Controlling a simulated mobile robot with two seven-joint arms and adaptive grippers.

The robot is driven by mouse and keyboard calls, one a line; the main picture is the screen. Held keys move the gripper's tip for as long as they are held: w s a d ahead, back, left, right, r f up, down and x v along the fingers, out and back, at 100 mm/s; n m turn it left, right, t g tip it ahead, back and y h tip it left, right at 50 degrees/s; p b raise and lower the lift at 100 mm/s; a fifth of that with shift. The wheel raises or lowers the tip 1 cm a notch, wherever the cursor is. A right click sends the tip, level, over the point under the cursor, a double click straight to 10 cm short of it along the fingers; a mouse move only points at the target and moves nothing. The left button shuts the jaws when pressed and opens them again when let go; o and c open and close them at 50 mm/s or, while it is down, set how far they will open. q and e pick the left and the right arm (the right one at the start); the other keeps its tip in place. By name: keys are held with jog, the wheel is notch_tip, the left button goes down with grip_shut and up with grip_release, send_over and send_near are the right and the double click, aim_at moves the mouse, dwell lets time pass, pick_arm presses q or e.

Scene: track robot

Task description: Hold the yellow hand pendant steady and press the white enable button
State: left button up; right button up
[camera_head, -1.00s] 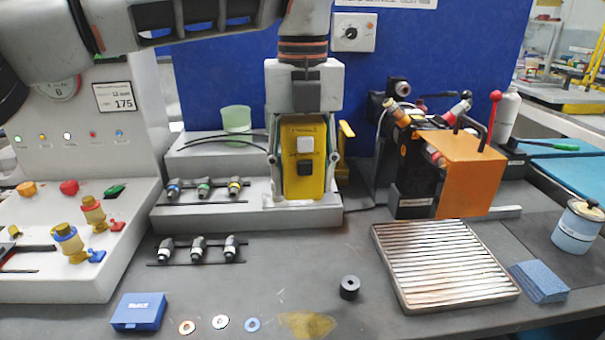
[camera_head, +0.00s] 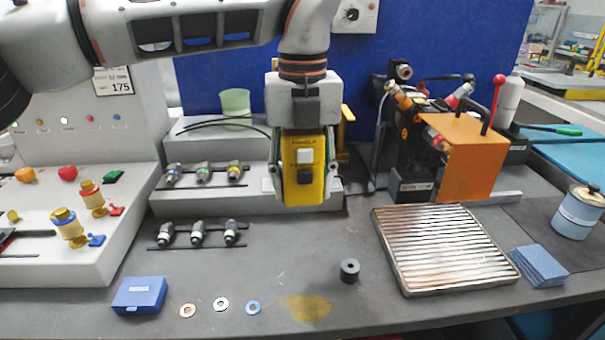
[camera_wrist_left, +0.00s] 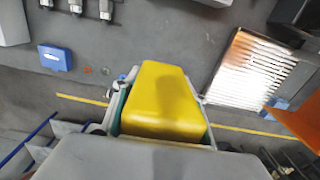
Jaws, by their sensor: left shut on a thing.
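The yellow hand pendant (camera_head: 306,188) is upright in the head view, with its face toward the camera. The white enable button (camera_head: 305,156) is on its upper face, with a black button (camera_head: 304,176) below it. My left gripper (camera_head: 305,185) comes down from above and is shut on the pendant, with a finger on each side. In the left wrist view the pendant (camera_wrist_left: 163,100) sits between the fingers and its buttons are hidden. The pendant appears raised in front of the grey stand (camera_head: 250,195). My right gripper does not show in either view.
An orange block-shaped fixture (camera_head: 473,155) with a red-knobbed lever stands to the right. A ribbed metal plate (camera_head: 442,250), a black ring (camera_head: 349,270) and a blue box (camera_head: 139,295) lie on the bench. Connectors (camera_head: 198,233) sit in racks to the left. The bench front-centre is mostly clear.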

aim_at(303, 260)
pick_arm(q)
jog(key=shift+f, duration=5.1)
jog(key=shift+f+b, duration=0.35)
jog(key=shift+f, duration=2)
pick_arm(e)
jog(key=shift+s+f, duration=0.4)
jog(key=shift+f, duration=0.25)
pick_arm(q)
jog(key=shift+f, duration=0.1)
